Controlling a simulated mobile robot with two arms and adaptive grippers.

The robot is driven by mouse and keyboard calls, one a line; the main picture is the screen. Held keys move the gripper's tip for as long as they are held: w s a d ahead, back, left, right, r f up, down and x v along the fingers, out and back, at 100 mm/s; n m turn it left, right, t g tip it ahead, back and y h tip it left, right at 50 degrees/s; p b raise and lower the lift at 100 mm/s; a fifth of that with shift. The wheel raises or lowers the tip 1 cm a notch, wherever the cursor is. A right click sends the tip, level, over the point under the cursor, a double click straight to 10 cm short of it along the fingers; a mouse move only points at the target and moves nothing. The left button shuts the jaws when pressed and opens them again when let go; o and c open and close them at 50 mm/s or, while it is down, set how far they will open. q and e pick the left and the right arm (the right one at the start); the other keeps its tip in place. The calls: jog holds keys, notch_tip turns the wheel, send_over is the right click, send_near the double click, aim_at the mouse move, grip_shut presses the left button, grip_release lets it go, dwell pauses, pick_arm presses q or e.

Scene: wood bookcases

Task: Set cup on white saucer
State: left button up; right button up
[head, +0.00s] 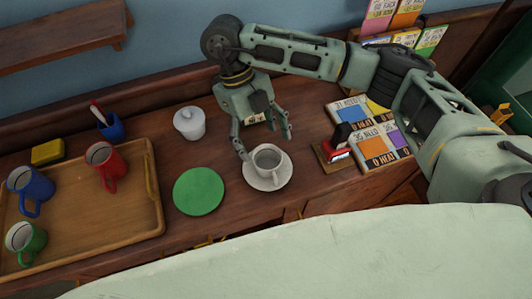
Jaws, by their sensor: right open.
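A white cup (267,158) stands upright on the white saucer (264,183) near the middle of the wooden counter. My right gripper (266,148) is open just above and behind the cup, with one finger to the left of it and one behind its right side. I cannot tell whether a finger touches the cup. My left gripper is not in view.
A green disc (198,191) lies left of the saucer, and a white lidded jar (189,122) stands behind it. A wooden tray (146,222) at the left holds red, blue and green mugs. A stamp (338,151) and booklets (381,143) lie to the right.

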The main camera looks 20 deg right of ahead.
jog(key=v, duration=0.6)
jog(key=shift+r+b, duration=0.2)
jog(key=shift+b, duration=0.1)
jog(key=shift+w, duration=0.1)
